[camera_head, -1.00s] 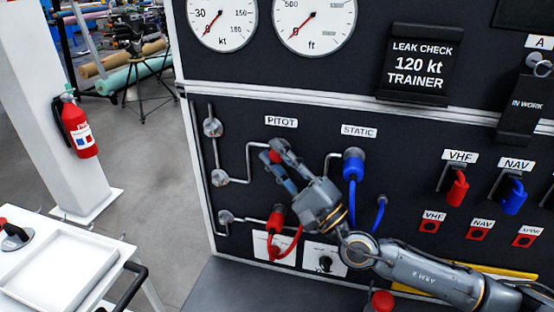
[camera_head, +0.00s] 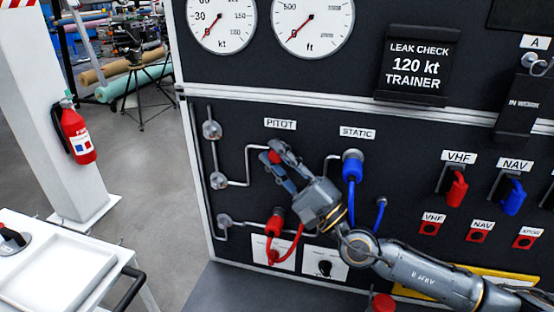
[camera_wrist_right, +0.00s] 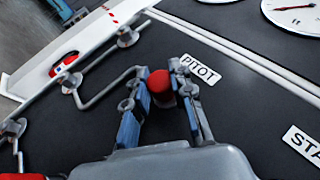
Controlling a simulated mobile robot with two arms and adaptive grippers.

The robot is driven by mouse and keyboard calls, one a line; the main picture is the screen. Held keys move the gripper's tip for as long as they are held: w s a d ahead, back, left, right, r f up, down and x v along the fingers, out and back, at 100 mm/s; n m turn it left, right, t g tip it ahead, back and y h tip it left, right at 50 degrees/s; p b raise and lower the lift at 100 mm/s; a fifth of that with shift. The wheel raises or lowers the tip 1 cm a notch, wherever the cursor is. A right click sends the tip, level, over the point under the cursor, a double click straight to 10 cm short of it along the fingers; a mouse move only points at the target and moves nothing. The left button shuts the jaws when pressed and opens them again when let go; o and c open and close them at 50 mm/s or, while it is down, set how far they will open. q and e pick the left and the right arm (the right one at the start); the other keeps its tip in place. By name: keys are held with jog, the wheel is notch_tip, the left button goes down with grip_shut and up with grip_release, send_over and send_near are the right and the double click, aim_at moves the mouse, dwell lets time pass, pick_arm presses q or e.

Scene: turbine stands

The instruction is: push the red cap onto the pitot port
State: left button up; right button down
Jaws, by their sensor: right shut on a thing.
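The red cap (camera_wrist_right: 160,84) sits between the fingertips of my right gripper (camera_wrist_right: 165,92) in the right wrist view. In the head view the cap (camera_head: 274,157) shows as a small red patch between the fingers of the same gripper (camera_head: 274,164), just below the PITOT label (camera_head: 280,124). My right gripper is shut on the cap at the end of the pipe there. The pitot port itself is hidden behind the cap and fingers, so I cannot tell how far the cap is seated. My left gripper is not in view.
A red connector with a hose (camera_head: 275,228) hangs below the gripper. A blue connector (camera_head: 352,168) is at the STATIC label (camera_head: 357,133). Metal pipes (camera_head: 217,180) run along the panel's left side. A white tray (camera_head: 50,280) stands at lower left.

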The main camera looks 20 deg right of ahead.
jog(key=shift+w+d+r, duration=0.15)
jog(key=shift+d+r, duration=0.15)
jog(key=c, duration=1.3)
grip_release()
jog(key=shift+w, duration=0.1)
jog(key=shift+o, duration=1.2)
jog(key=shift+w+f, duration=0.25)
jog(key=shift+o, duration=0.7)
jog(key=shift+s, duration=0.15)
jog(key=shift+s+a, duration=0.1)
